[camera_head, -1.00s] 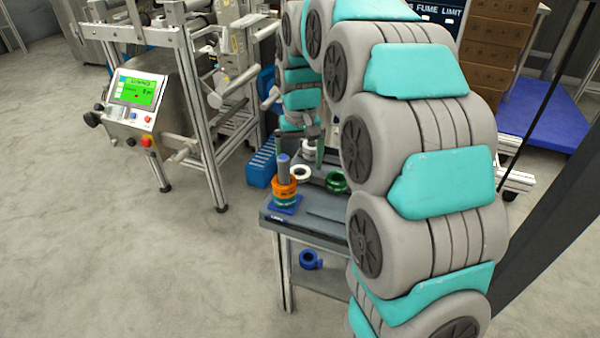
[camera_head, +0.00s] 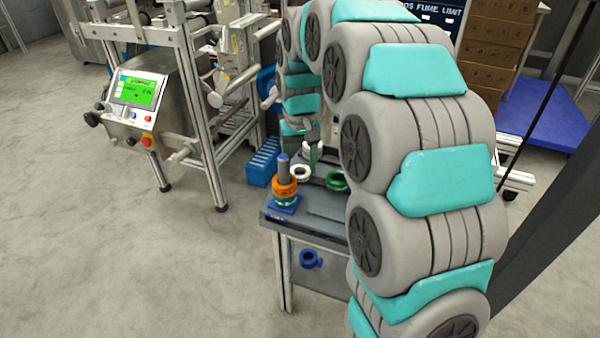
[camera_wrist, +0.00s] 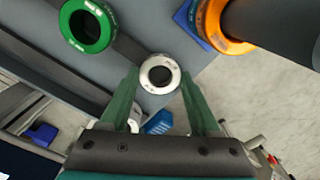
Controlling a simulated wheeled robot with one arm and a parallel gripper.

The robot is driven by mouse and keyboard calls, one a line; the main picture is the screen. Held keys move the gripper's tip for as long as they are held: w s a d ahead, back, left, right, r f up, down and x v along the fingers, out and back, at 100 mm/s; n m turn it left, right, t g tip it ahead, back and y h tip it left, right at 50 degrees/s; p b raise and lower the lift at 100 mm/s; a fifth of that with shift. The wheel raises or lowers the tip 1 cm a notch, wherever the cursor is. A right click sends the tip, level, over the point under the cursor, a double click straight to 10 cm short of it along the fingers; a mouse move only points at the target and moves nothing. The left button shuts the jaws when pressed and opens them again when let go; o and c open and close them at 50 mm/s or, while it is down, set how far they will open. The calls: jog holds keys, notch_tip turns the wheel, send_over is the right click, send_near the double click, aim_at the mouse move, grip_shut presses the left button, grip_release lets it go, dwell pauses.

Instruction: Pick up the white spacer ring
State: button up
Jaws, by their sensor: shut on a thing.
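The white spacer ring (camera_wrist: 160,74) sits between the green fingertips of my gripper (camera_wrist: 159,77) in the wrist view, touched on both sides. It also shows in the head view (camera_head: 301,172) as a small white ring at the back left of the grey table (camera_head: 318,232). My gripper (camera_head: 313,152) is shut on it there, partly hidden by my arm. I cannot tell whether the ring still touches the tabletop.
A green ring (camera_head: 337,181) lies right of the white ring. An orange ring (camera_head: 285,188) sits around an upright post (camera_head: 284,166) on a blue base (camera_head: 286,208). A blue ring (camera_head: 309,258) is on the lower shelf. A blue bin (camera_head: 262,166) stands behind the table.

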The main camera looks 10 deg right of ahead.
jog(key=shift+c, duration=1)
jog(key=shift+r, duration=0.1)
